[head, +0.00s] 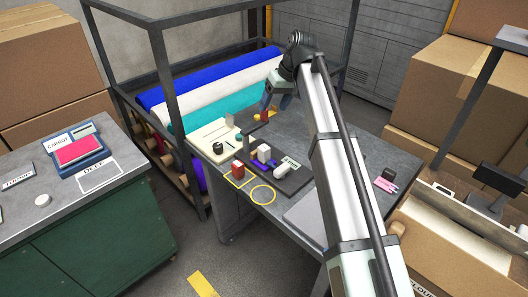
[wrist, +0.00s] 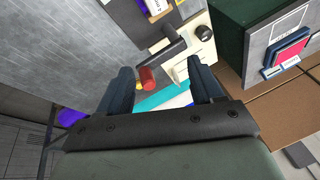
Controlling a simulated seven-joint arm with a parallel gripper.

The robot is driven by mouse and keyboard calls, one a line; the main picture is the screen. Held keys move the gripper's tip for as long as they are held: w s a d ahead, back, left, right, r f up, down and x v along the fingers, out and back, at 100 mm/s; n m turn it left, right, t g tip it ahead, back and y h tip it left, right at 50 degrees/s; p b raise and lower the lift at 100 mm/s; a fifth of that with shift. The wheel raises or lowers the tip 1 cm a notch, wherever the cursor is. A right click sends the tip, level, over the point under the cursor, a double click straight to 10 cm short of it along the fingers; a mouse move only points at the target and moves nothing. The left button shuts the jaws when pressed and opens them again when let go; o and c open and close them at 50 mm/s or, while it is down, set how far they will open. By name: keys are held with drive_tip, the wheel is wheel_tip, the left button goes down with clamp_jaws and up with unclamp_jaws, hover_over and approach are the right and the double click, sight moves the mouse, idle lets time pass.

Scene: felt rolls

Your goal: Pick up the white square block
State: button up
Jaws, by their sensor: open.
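The white square block (head: 264,152) stands on a dark tray (head: 292,183) on the grey table. A second, rounder white piece (head: 281,169) lies near it on the tray. My gripper (head: 275,103) is open and empty, at the far end of the table, well beyond the block. In the wrist view its two fingers (wrist: 160,76) are spread apart, with a red cylinder (wrist: 148,78) below and between them.
A red block (head: 238,169) and a purple piece stand near the white block. A dark metal frame (head: 160,75) with felt rolls stands behind.

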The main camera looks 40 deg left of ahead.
sight(263, 146)
drive_tip(key=s+f+n+h, duration=0.1)
drive_tip(key=f, duration=0.3)
drive_tip(key=s+f+n+t+h, duration=0.1)
drive_tip(key=f, duration=0.3)
drive_tip(key=s+f+n+h, duration=0.1)
drive_tip(key=s+f, duration=0.1)
drive_tip(key=f, duration=0.3)
drive_tip(key=shift+a+f+t+h, duration=0.1)
drive_tip(key=shift+a+t+h, duration=0.2)
drive_tip(key=shift+a, duration=0.05)
drive_tip(key=shift+s+f, duration=0.15)
drive_tip(key=shift+f, duration=1.2)
drive_tip(key=shift+s+f, duration=0.1)
drive_tip(key=shift+f, duration=1.2)
drive_tip(key=shift+c, duration=0.2)
clamp_jaws()
